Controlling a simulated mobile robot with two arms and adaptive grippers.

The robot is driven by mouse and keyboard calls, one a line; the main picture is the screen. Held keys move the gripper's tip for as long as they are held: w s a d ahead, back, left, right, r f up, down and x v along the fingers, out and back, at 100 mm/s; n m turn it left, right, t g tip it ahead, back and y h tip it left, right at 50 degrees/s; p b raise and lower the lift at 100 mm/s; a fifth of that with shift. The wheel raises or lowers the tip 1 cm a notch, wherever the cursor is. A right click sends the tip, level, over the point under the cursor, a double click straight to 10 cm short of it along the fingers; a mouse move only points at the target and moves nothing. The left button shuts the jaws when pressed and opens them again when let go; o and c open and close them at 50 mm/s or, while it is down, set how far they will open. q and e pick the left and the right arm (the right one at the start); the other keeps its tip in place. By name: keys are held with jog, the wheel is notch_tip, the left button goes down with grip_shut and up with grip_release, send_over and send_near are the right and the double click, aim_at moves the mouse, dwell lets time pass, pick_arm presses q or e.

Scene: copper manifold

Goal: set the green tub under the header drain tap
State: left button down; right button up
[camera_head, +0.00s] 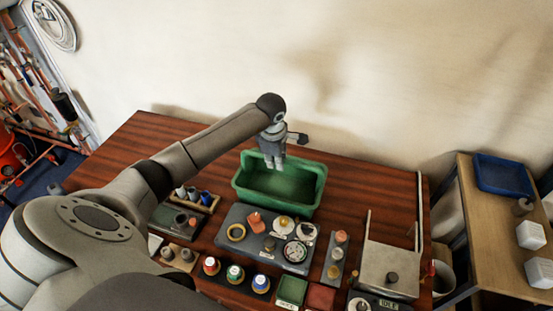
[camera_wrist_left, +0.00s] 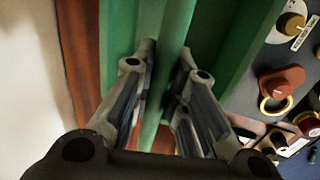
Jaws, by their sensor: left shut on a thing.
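The green tub (camera_head: 265,198) stands on the wooden table near its back edge, open side up and empty as far as I see. My left gripper (camera_head: 274,165) reaches down at the tub's far wall. In the left wrist view, its two fingers (camera_wrist_left: 167,48) are shut on the tub's green wall (camera_wrist_left: 172,30), one on each side. Copper pipework (camera_head: 30,85) shows at the far left of the head view; I cannot pick out the header drain tap there. My right gripper is not in view.
On the table (camera_head: 125,140), a grey tray of small parts (camera_head: 240,248) sits in front of the tub, with several pots and a metal plate unit (camera_head: 390,268) nearby. A side table with a blue tray (camera_head: 503,175) stands right. The table's back left is clear.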

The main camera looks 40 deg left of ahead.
pick_arm(q)
jog(key=c, duration=1.4)
grip_release()
jog(key=shift+c, duration=0.2)
